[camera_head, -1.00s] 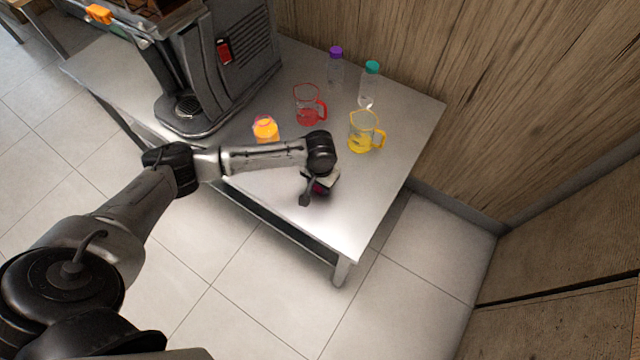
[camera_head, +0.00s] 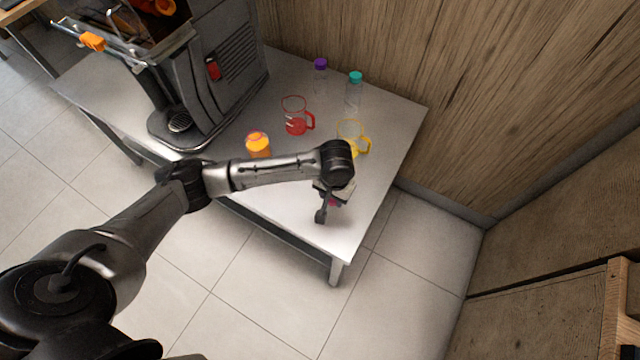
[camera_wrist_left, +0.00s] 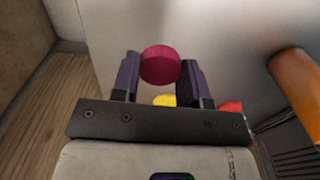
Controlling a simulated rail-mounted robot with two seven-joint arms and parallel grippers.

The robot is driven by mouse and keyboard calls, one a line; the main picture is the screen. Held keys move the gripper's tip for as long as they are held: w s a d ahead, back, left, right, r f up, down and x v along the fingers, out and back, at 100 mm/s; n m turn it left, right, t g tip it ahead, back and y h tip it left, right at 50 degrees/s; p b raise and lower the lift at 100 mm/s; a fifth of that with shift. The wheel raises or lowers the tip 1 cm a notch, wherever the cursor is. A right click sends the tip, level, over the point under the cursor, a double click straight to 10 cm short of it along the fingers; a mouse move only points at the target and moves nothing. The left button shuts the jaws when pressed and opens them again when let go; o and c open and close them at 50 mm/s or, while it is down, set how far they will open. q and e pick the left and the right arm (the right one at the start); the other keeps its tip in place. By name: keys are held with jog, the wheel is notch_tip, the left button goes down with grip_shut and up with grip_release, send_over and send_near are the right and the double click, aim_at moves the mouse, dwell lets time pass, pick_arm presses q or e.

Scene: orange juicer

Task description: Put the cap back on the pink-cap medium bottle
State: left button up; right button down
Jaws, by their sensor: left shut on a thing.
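My left gripper (camera_head: 331,198) is over the front right part of the table, mostly hidden under its own wrist in the head view. In the left wrist view, its two fingers (camera_wrist_left: 158,78) are shut on a round pink cap (camera_wrist_left: 160,65), held at the fingertips. A bit of pink also shows below the wrist in the head view. A bottle with orange contents (camera_head: 258,146) stands on the table, left of the gripper and apart from it. An orange shape, likely this bottle (camera_wrist_left: 297,85), shows at the right of the wrist view. My right gripper is not in view.
A red jug (camera_head: 294,125) and a yellow jug (camera_head: 364,149), partly behind my arm, stand on the table (camera_head: 310,228). Purple-capped (camera_head: 320,64) and teal-capped (camera_head: 355,77) bottles stand by the wall. A juicer (camera_head: 205,85) stands at left. The table's front right corner is bare.

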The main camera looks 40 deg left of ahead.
pick_arm(q)
jog(key=shift+s+d+r+p, duration=0.15)
jog(key=shift+d+r, duration=0.2)
jog(key=shift+d, duration=0.2)
jog(key=shift+w+d+r+p, duration=0.1)
jog(key=shift+d+r, duration=0.2)
jog(key=shift+d, duration=0.2)
jog(key=shift+s+d+r+p, duration=0.15)
jog(key=shift+d+r, duration=0.2)
jog(key=shift+d, duration=0.2)
